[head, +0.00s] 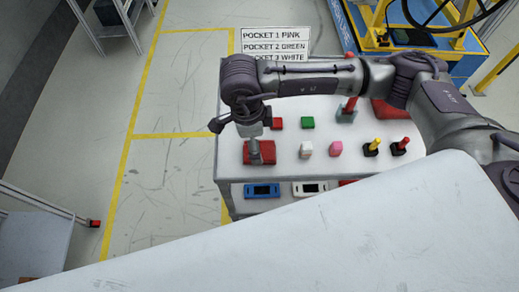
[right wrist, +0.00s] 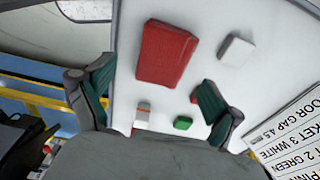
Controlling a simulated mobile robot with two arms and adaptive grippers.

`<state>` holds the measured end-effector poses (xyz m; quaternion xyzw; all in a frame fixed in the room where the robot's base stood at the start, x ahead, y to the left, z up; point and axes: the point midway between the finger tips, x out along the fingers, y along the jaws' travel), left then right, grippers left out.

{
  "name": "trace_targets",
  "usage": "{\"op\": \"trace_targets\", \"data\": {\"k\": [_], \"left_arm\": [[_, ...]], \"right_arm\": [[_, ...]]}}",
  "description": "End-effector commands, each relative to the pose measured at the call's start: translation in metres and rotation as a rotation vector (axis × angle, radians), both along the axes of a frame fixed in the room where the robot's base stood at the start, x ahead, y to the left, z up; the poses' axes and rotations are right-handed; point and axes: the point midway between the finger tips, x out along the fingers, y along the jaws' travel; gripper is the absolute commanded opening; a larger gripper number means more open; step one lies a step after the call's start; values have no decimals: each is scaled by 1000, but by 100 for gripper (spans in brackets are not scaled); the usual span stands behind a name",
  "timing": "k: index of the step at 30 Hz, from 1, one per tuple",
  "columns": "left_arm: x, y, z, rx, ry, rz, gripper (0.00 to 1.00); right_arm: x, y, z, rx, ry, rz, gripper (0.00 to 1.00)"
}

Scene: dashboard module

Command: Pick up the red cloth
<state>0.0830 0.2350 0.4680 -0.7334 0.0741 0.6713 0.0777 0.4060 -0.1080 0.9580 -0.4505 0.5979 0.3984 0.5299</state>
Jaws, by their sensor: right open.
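Whether the fingertips touch the cloth, I cannot tell. My left gripper is not in view.
Yellow-topped (head: 373,147) and red-topped (head: 401,146) pieces stand farther right. A pocket sign (head: 275,42) is behind the table. Blue (head: 262,190) and white (head: 311,188) devices sit on the lower shelf.

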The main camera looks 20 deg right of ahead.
Motion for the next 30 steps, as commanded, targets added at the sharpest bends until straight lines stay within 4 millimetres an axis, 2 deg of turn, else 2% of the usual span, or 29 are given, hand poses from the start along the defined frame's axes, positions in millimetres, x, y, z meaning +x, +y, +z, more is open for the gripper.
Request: {"op": "trace_targets", "data": {"k": [1, 4, 9, 17, 27, 30], "left_arm": [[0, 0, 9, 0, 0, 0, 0], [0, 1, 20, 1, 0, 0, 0], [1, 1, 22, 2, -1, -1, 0], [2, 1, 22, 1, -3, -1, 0], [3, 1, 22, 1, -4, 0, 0], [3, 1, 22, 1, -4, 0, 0]], "right_arm": [[-1, -2, -4, -3, 5, 0, 92], [-2, -5, -19, -3, 6, -2, 92], [-1, -7, -40, -1, 2, -1, 92], [-1, -7, -44, 0, 1, 1, 92], [-1, -6, -44, 0, 1, 1, 35], [-1, -6, -44, 0, 1, 1, 32]]}}
